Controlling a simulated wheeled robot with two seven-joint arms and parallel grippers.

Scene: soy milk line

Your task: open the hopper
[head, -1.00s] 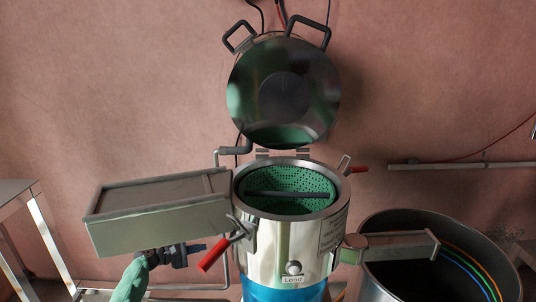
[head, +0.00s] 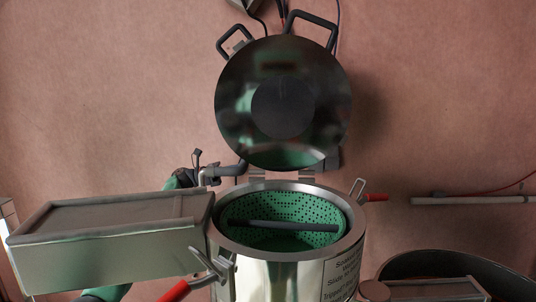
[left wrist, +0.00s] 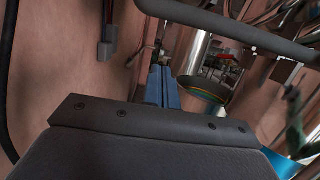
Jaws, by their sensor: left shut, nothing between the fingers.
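The steel hopper (head: 285,258) stands at the lower middle of the head view, with a green perforated basket (head: 330,212) and a dark bar across its mouth. Its round mirror-like lid (head: 235,125) stands upright behind the mouth, swung up, with two black handles on top. A red-handled clamp (head: 175,291) is at the front left. My left gripper (head: 202,165) is beyond the metal box, close to the grey bent pipe (head: 228,171) left of the lid; I cannot tell if they touch. Its blue fingers (left wrist: 165,85) are together and empty in the left wrist view. My right gripper is not identifiable.
A long metal box (head: 100,245) sticks out left of the hopper. A second red handle (head: 376,197) is at the right of the rim. A large dark vat (head: 460,265) stands at lower right. A pink wall is close behind.

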